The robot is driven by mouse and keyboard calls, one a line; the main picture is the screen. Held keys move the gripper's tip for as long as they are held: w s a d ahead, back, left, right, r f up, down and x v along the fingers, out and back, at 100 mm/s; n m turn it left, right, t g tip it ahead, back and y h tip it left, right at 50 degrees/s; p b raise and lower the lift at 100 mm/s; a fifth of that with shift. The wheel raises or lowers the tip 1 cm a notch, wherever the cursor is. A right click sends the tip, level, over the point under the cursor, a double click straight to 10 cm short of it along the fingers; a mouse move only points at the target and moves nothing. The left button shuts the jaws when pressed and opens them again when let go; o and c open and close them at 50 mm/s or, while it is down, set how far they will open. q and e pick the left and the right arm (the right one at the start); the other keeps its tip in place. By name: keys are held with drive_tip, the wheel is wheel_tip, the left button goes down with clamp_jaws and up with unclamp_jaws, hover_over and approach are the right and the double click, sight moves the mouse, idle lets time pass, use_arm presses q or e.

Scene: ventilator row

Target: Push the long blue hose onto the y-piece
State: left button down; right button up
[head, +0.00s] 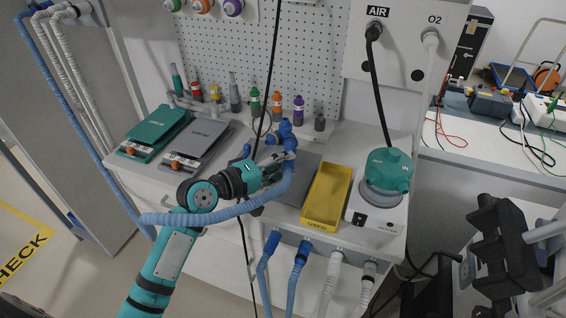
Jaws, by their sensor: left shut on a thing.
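The long blue hose (205,217) is ribbed and light blue. It comes down from the rack at the upper left, crosses in front of my left arm and curves up to my left gripper (284,162). The left gripper is shut on the hose near its end. A darker blue branched piece (285,134), which looks like the y-piece, stands just behind and above the gripper on the bench. The gripper partly hides the hose end, so I cannot tell whether the hose touches the piece.
A yellow tray (327,196) and a teal-topped device (387,171) stand to the right on the bench (335,233). A teal flat unit (156,133) and a grey one (198,144) lie left. A black cable hangs close to the gripper.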

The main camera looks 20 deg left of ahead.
sight(283, 134)
use_arm(q)
drive_tip(key=shift+w+a, duration=0.15)
drive_tip(key=shift+w, duration=0.5)
drive_tip(key=shift+w+a, duration=0.15)
drive_tip(key=shift+w, duration=0.45)
idle(1.2)
idle(0.6)
